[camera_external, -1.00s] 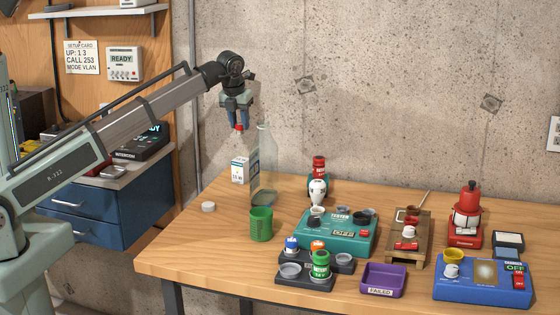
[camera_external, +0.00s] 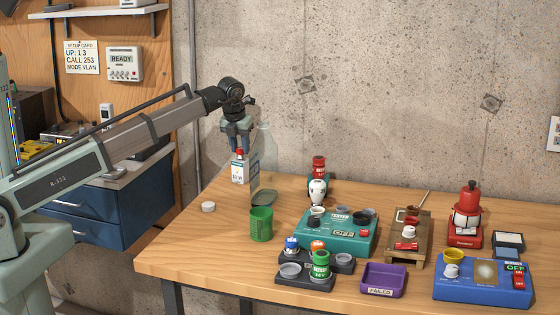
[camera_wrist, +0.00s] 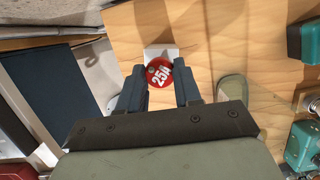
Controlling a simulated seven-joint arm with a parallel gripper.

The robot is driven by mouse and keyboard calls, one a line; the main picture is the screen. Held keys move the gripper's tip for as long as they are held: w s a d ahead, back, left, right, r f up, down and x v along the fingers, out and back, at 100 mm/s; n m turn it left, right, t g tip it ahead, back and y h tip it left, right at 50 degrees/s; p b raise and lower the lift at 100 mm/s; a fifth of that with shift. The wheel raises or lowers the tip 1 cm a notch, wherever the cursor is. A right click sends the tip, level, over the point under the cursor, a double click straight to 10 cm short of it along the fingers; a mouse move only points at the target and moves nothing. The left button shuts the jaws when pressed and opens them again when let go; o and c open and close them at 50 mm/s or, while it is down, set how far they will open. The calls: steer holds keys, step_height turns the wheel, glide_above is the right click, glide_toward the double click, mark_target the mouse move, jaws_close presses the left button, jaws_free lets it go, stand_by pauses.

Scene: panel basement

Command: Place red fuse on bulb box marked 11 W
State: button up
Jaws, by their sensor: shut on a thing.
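The red fuse (camera_external: 239,153) is between the fingertips of my gripper (camera_external: 238,149), which is shut on it. In the wrist view my gripper (camera_wrist: 160,88) holds the fuse (camera_wrist: 159,73), whose round top reads 25A. The white and blue bulb box (camera_external: 238,173) stands upright at the table's left back; its wattage marking is too small to read surely. The fuse is right over the box top in both views; whether it touches cannot be told. Part of the box's pale top (camera_wrist: 154,52) shows beneath the fuse in the wrist view.
A clear bottle (camera_external: 264,165) stands close right of the box and fingers. A green cup (camera_external: 261,224) and a small white disc (camera_external: 208,207) are nearer the front. A teal tester (camera_external: 345,236), purple tray (camera_external: 384,281) and blue device (camera_external: 480,288) fill the right side.

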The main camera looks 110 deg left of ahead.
steer(key=shift+f, duration=0.15)
steer(key=o, duration=1)
steer(key=v, duration=1.2)
steer(key=shift+d, duration=0.1)
